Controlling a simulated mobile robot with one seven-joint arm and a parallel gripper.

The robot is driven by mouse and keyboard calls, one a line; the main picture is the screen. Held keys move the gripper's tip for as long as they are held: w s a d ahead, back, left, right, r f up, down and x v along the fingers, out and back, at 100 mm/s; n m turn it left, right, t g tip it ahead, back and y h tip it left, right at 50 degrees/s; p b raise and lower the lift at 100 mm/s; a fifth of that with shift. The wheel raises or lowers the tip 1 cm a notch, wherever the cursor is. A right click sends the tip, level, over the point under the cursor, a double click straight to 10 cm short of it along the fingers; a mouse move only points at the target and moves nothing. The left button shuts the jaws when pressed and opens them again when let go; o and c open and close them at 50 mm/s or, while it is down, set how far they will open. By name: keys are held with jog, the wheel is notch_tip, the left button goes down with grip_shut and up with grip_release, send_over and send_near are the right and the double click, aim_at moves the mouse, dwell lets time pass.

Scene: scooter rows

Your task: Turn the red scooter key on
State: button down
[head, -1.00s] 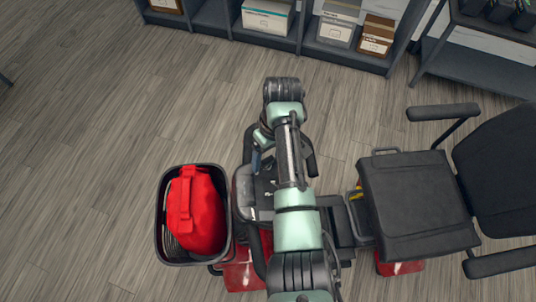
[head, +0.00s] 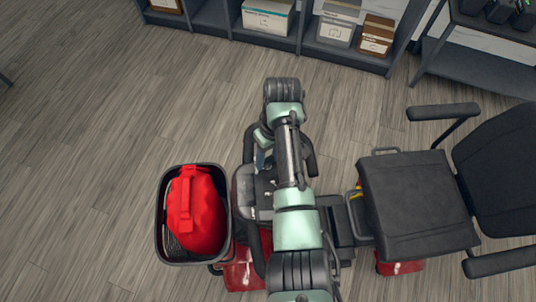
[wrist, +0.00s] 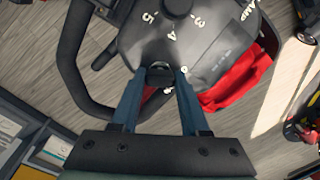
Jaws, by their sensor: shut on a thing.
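The red scooter (head: 243,276) stands below my arm in the head view, with its grey-black console (head: 250,190) partly covered by the arm. In the wrist view the dark console (wrist: 215,45) shows white numbers around a black dial knob (wrist: 177,7) at the top edge. My gripper (wrist: 161,78) has its two blue fingers closed on the small dark key head (wrist: 159,72) at the console's near edge. The key's shaft and slot are hidden beneath the head and fingers.
A black front basket (head: 160,215) holds a red bag (head: 195,212). Black handlebar loops surround the console. The scooter's black seat (head: 415,205) is to the right. Shelves with boxes (head: 268,17) line the back; the floor at left is clear.

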jog(key=shift+r, duration=0.1)
jog(key=m+p, duration=0.2)
jog(key=m, duration=0.3)
jog(key=shift+m+p, duration=0.35)
jog(key=shift+m, duration=0.05)
jog(key=m+y+p, duration=0.1)
jog(key=m, duration=0.4)
jog(key=shift+w+m+p, duration=0.1)
jog(key=shift+m+p, duration=0.3)
jog(key=shift+d, duration=0.1)
jog(key=shift+c, duration=2)
grip_release()
jog(key=v, duration=1.3)
jog(key=shift+b, duration=0.35)
